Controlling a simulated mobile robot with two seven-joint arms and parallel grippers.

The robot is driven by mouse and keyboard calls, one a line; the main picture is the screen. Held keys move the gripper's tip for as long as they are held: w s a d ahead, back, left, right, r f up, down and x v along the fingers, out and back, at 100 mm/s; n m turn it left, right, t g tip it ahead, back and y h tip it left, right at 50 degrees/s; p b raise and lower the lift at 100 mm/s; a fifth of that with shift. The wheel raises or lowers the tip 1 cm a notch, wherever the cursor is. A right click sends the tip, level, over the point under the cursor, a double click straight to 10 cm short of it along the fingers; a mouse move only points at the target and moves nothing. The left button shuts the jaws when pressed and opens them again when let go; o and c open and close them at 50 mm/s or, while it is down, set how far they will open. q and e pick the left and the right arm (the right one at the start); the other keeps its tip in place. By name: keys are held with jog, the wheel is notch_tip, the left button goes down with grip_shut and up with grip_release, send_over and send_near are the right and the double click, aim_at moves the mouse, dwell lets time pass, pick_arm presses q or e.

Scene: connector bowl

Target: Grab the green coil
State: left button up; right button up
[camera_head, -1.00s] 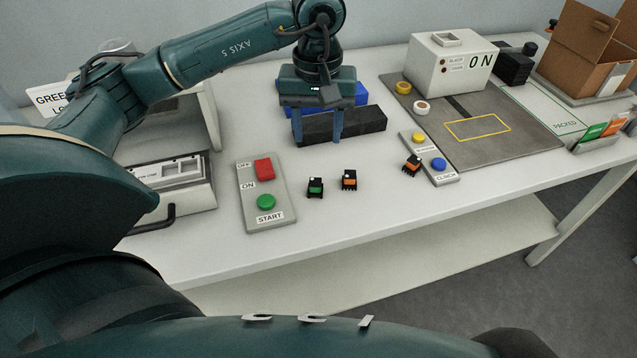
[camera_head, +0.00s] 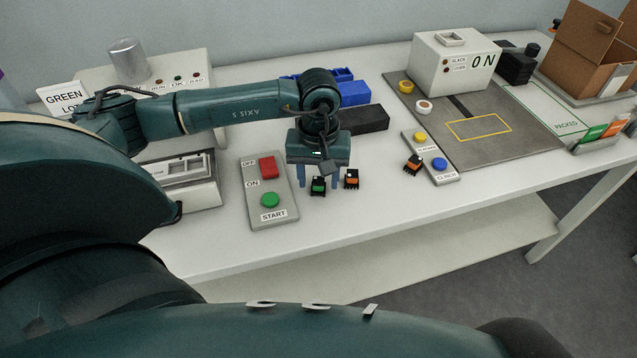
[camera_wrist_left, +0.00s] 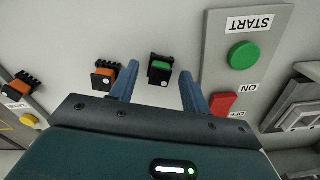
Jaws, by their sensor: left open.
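The green coil (camera_head: 318,186) is a small black part with a green block, lying on the white table just right of the START panel. It also shows in the left wrist view (camera_wrist_left: 161,68), ahead of and between my open fingers. My left gripper (camera_head: 319,181) is open and empty, pointing down close behind the coil; its fingers also show in the left wrist view (camera_wrist_left: 158,85). I cannot tell from the frames whether a finger touches the coil. My right gripper is not in view.
An orange coil (camera_head: 351,178) lies close right of the green one; another (camera_head: 413,164) lies farther right, beside a button strip (camera_head: 430,158). The START panel (camera_head: 281,215) with its red and green buttons is close left. Blue (camera_head: 352,94) and black (camera_head: 366,121) bins stand behind.

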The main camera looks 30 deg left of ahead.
pick_arm(q)
jog(key=shift+c, duration=0.5)
grip_shut()
jog(key=shift+r, duration=0.1)
